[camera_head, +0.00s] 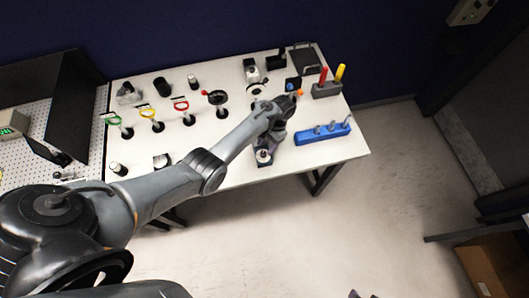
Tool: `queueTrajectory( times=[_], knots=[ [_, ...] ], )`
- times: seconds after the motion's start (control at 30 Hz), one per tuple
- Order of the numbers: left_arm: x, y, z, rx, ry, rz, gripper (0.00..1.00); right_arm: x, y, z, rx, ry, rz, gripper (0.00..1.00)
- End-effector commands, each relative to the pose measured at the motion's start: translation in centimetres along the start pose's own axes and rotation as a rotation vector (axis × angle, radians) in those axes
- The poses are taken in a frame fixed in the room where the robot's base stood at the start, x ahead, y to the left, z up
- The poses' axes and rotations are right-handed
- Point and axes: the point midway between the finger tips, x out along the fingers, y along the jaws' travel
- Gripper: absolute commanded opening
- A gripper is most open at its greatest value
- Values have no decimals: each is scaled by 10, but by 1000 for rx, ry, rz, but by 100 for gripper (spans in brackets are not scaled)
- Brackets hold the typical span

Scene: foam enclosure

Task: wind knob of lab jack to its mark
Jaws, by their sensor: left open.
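My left gripper (287,101) is open over the right half of the white table, at the end of the grey arm from the left. Its fingers are small and dark here, and I cannot tell if they touch anything. A dark blue block with an orange round part (299,93) is close beside it. I cannot tell for certain which thing is the lab jack; its knob and mark are too small to make out. Small dark tips at the bottom edge may be my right gripper (356,294).
Several coloured rings on stands, including a red one (180,104), are at left. The table's front right corner is clear.

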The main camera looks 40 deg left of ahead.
Motion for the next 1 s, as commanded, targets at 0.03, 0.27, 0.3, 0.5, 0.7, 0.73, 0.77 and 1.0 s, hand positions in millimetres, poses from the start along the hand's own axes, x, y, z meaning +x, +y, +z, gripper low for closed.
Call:
queueTrajectory(
  times=[0.03, 0.27, 0.3, 0.5, 0.7, 0.73, 0.77, 1.0],
  knots=[
    [12, 0, -1, -1, -1, 0, 54, 8, -1, 3, 2, 0, -1, 43],
    [35, 0, -1, -1, 0, 0, 54, 20, -2, 6, 5, 1, -4, 43],
    [37, 0, -1, -1, 1, 0, 54, 21, -2, 6, 5, 1, -3, 43],
    [40, 0, 0, -1, 1, 0, 54, 22, -2, 7, 5, 1, -3, 43],
    [40, 0, 0, -1, 0, 0, 54, 22, -1, 7, 2, 1, -1, 43],
    [40, 0, 0, -1, 0, 0, 51, 22, -1, 7, 1, 1, 0, 43],
    [40, 0, 0, -1, 0, 0, 46, 22, 0, 7, 0, 1, 1, 43],
    [40, 0, 0, -1, 0, 0, 9, 22, 1, 8, -5, 0, 5, 43]
  ],
)
